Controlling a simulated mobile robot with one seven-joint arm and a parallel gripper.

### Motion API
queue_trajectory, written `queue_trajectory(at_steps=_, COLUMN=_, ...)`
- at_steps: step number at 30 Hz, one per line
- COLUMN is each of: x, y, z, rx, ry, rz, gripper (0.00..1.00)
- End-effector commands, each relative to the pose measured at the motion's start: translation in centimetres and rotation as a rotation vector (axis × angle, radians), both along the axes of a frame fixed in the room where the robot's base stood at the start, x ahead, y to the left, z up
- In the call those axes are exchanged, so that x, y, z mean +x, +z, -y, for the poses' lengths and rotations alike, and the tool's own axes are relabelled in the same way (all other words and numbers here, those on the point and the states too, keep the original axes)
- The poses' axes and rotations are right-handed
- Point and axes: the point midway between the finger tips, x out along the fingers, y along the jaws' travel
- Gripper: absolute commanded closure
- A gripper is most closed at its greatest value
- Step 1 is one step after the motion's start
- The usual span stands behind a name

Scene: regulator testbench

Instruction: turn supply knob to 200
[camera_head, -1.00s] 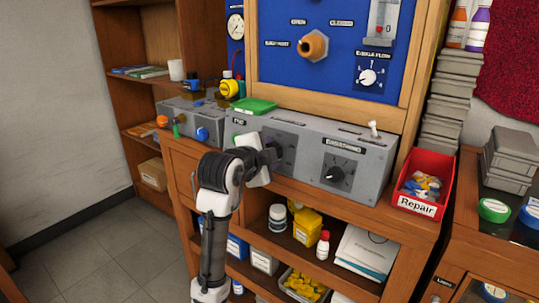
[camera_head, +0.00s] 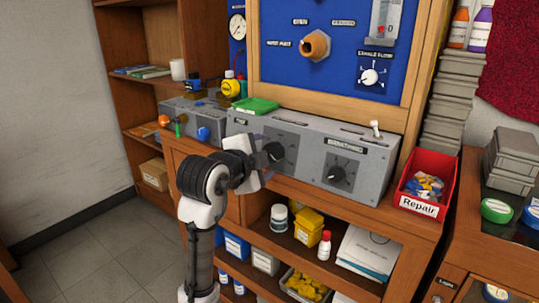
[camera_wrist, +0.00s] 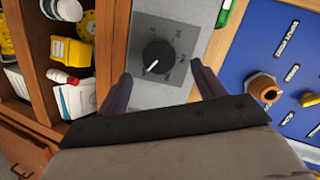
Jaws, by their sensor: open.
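A long grey console (camera_head: 308,148) carries two dark dials with black knobs. The left knob (camera_head: 275,152) is partly covered by my gripper (camera_head: 268,154) in the head view; the right knob (camera_head: 339,175) is clear. Their labels are too small to read surely. In the wrist view a black knob (camera_wrist: 158,56) with a white pointer line, apparently the left one, shows on its square dial plate (camera_wrist: 165,50); the line points down-left. My gripper (camera_wrist: 161,72) is open, its two fingers on either side of the knob's line; contact cannot be told.
A blue panel (camera_head: 285,60) with a brass fitting (camera_head: 314,45) rises behind the console. A green box (camera_head: 256,105) lies on top of it, and a toggle switch (camera_head: 376,128) stands at its right. A red Repair bin (camera_head: 425,185) stands to the right. Open shelves are below.

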Motion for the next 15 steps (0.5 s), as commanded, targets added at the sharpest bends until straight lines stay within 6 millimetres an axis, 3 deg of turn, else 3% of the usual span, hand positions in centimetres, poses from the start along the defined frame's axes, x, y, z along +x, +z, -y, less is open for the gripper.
queue_trajectory(at_steps=6, x=-4.4, y=1.5, z=-2.1, rx=0.0, ry=0.003, rz=0.003, gripper=0.32)
queue_trajectory(at_steps=15, x=-7.3, y=2.4, z=-3.4, rx=0.001, ry=0.001, rz=0.001, gripper=0.32)
